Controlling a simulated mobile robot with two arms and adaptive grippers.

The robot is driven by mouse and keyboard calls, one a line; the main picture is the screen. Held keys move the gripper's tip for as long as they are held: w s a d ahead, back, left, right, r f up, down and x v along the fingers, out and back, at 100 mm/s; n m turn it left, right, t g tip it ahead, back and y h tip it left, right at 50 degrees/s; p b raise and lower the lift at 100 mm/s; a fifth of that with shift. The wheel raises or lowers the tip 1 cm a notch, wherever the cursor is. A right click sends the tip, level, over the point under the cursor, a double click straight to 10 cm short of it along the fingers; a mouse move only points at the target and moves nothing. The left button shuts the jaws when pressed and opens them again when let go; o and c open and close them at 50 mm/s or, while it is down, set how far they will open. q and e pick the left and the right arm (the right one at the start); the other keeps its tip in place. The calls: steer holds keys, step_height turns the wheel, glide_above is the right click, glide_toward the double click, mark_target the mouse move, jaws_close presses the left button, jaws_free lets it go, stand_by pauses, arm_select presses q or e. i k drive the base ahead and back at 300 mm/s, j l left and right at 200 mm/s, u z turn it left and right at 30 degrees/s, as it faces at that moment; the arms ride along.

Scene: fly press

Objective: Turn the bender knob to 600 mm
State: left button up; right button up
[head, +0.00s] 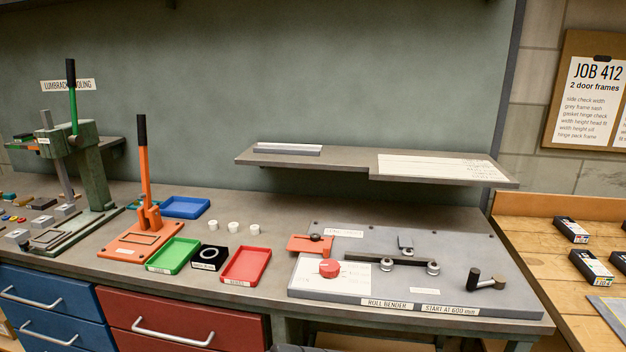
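The roll bender (455,278) is a grey plate on the right half of the bench, with labels on its front edge reading "ROLL BENDER" and "START AT 600 mm". The red bender knob (329,268) sits at its left on a pale dial card (308,278). The marks on the card and the knob's setting are too small to read. An orange block, several rollers and a black-handled crank (486,281) are also on the plate. Neither of my grippers is clearly in view, and nothing touches the knob.
An orange lever press (144,215) and a green fly press (85,170) stand further left. A shelf (345,169) overhangs behind the bender. Small boxes lie on the right wooden bench.

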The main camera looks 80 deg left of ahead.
mark_target(327, 268)
steer(key=j+u, duration=0.15)
steer(key=u, duration=1.95)
steer(key=i+j+u, duration=0.4)
steer(key=i+j, duration=0.25)
